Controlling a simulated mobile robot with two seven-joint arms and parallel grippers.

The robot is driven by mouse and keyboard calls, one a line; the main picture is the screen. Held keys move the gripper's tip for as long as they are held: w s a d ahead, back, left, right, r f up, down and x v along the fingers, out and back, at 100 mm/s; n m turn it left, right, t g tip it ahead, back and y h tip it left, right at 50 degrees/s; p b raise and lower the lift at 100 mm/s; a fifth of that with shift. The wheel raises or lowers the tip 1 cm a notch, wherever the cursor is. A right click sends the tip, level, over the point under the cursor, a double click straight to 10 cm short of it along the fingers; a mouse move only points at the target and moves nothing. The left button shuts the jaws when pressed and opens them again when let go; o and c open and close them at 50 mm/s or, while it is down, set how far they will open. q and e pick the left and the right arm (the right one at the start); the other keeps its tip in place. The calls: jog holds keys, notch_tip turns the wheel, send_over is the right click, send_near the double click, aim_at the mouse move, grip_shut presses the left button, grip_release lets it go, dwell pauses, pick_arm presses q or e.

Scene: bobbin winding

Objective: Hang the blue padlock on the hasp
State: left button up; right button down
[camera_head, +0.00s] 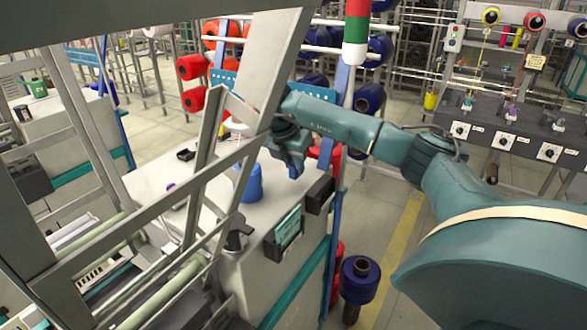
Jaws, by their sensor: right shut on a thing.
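My right arm reaches in from the right, and my right gripper (293,164) hangs over the far right part of the grey-white worktop (222,262). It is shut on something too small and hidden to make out. A slanted grey metal frame (268,62) in front partly covers the wrist area. I cannot make out the blue padlock or the hasp. A blue rounded object (249,184) stands on the worktop, left of and below the gripper, partly behind the frame; I cannot tell what it is. My left gripper is not in view.
Slanted bars of the grey frame cross the left and middle of the view, close to the worktop. A dark box (319,194) is on the worktop's right side. A blue spool (361,279) stands by the worktop. A control panel (517,128) with knobs stands at the right.

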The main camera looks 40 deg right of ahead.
notch_tip(320, 180, down, 2)
jog(key=shift+f, duration=0.15)
jog(key=shift+f, duration=0.1)
jog(key=shift+f, duration=0.15)
jog(key=c, duration=1.3)
grip_release()
